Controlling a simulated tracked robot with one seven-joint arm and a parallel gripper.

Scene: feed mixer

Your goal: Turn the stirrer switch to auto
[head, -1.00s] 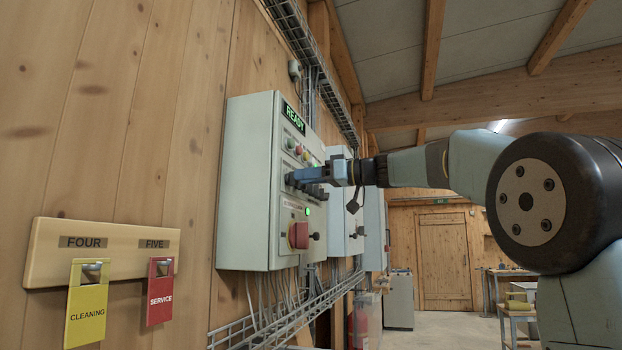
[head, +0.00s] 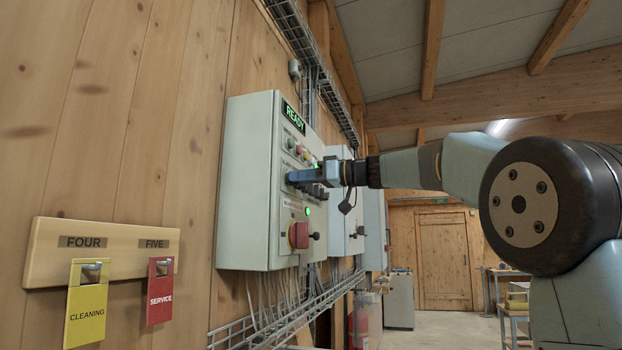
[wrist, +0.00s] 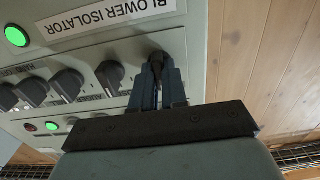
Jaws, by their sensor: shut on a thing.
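The stirrer switch appears to be the black rotary knob (wrist: 157,58) at the right end of the knob row in the wrist view. Its own label is hidden, so I cannot confirm the name or read its position. My gripper (wrist: 158,72) is shut on this knob, with blue fingers on either side of it. In the head view my gripper (head: 291,178) reaches in from the right to the front of the grey control cabinet (head: 247,185). There the fingers hide the held knob.
More black knobs (wrist: 110,76) stand close beside the held one. A red isolator handle (head: 299,235) and a lit green lamp (head: 307,211) sit below. A READY display (head: 296,116) is at the top. A yellow CLEANING tag (head: 87,304) and red SERVICE tag (head: 160,292) hang nearby.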

